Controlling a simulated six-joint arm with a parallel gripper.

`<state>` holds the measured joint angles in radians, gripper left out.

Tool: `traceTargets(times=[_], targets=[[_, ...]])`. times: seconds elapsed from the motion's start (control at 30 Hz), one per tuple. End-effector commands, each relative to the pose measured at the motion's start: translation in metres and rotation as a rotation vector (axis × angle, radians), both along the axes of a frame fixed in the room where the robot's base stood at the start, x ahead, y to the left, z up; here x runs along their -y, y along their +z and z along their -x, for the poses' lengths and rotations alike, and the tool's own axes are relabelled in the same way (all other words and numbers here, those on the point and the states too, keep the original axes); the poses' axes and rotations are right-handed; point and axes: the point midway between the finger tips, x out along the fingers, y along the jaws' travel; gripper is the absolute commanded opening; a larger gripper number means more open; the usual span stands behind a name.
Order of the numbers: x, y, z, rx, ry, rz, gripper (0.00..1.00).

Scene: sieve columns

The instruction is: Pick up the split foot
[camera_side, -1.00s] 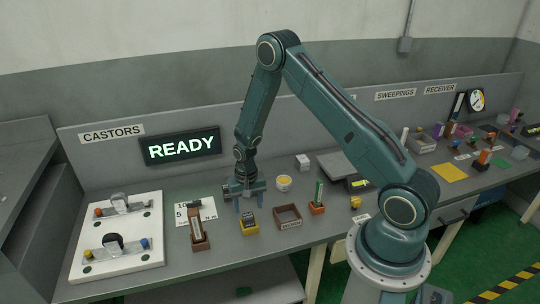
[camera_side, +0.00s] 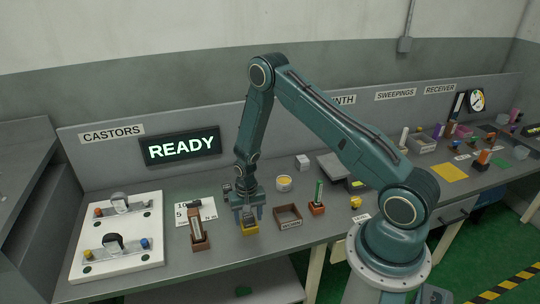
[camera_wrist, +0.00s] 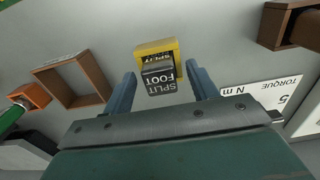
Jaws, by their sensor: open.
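The split foot (camera_wrist: 158,78) is a small dark block with "SPLIT FOOT" in pale letters on its face. It sits in a yellow holder (camera_wrist: 155,47), which also shows in the side view (camera_side: 250,229) near the bench's front edge. My gripper (camera_wrist: 160,86) is open, with one blue-grey finger on each side of the split foot and visible gaps in the wrist view. In the side view my gripper (camera_side: 248,214) points down over the yellow holder and partly hides the split foot.
An empty brown tray (camera_side: 288,216) stands just right of the holder. A brown stand with a tool (camera_side: 199,232) and a torque card (camera_side: 208,209) are to the left. A white board with castors (camera_side: 118,255) lies far left.

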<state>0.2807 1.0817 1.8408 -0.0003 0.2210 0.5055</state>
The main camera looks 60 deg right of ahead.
Motion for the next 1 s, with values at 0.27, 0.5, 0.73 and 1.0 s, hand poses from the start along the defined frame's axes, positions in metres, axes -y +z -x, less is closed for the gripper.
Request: traceTargets(times=[0.27, 0.5, 0.73, 1.0], targets=[[0.0002, -0.0048, -0.0003, 0.001, 0.0, 0.0, 0.58], [0.0002, -0.0045, -0.0002, 0.001, 0.0, -0.001, 0.58], [0.0001, -0.0044, -0.0001, 0.0, 0.0, 0.0, 0.33], [0.0002, -0.0043, -0.0002, 0.001, 0.0, 0.0, 0.09]])
